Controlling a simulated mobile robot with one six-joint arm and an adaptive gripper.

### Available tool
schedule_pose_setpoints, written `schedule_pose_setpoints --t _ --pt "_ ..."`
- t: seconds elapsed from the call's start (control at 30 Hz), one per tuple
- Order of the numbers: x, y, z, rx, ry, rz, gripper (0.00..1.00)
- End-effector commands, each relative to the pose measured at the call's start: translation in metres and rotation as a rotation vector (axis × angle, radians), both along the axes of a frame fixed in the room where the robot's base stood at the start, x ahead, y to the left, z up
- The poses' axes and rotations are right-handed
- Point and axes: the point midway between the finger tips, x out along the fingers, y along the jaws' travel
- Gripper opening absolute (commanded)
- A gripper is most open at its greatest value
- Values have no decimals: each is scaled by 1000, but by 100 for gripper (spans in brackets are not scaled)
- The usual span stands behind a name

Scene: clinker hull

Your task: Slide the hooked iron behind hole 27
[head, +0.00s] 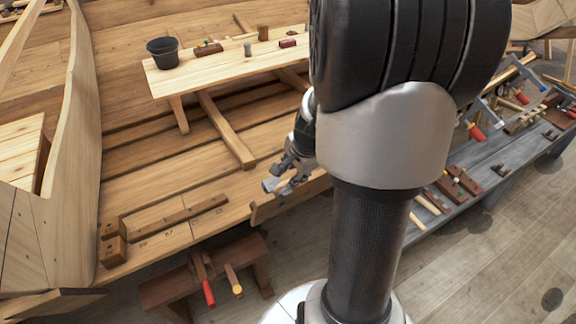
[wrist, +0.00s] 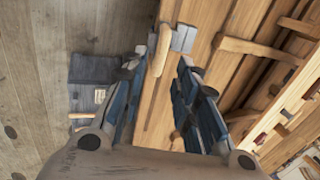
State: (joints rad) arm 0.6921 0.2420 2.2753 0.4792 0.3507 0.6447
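My gripper (head: 277,178) is over the hull's near edge, close to the end of a short upstanding plank (head: 290,197). In the wrist view my gripper's fingers (wrist: 163,65) stand apart, with a tan wooden piece showing between them. A pale grey block-like piece (wrist: 183,38), probably the hooked iron, shows just beyond the fingertips. It also shows at the fingertips in the head view (head: 270,185). I cannot tell whether the fingers grip it. Small marks are on the near hull plank (head: 160,243), but I cannot read which is hole 27.
Wooden blocks (head: 112,240) and a dark batten (head: 178,215) lie on the near planking. A long board (head: 215,75) across the hull bears a black bucket (head: 162,52) and small tools. A grey bench (head: 480,185) with tools stands right. A stool (head: 160,292) stands below the hull edge.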

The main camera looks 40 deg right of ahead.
Motion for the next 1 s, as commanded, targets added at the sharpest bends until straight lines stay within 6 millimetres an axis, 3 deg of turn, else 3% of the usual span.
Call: schedule_pose_setpoints --t 0.2,0.5,1.0 --pt "9 -1 -30 -1 1 3 28" --pt "19 -3 -54 0 0 3 28" --pt "21 -4 -58 0 0 3 26"
